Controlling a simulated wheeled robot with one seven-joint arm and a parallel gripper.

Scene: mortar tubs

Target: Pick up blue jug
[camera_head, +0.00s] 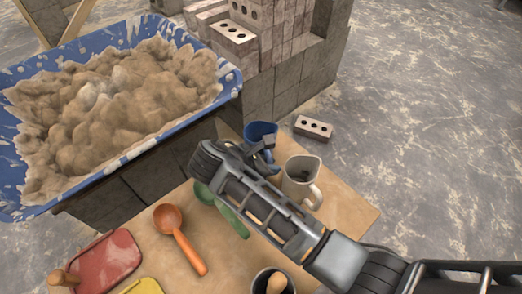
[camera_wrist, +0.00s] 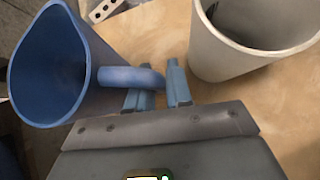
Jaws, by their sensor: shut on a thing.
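The blue jug (camera_head: 260,131) stands upright at the far end of the wooden board, partly hidden by my gripper (camera_head: 262,152). In the wrist view the jug (camera_wrist: 50,65) is at the left, its open mouth and spout showing, with its handle pointing right. My gripper (camera_wrist: 158,88) has its two fingers around the end of the handle and is shut on it. I cannot tell whether the jug's base is clear of the board.
A pale grey jug (camera_head: 301,182) stands close right of my gripper. An orange ladle (camera_head: 178,238), a red float (camera_head: 105,262) and a green tool (camera_head: 233,219) lie on the board (camera_head: 345,215). A mortar-filled blue tub (camera_head: 160,150) is left; a loose brick (camera_head: 313,127) lies behind.

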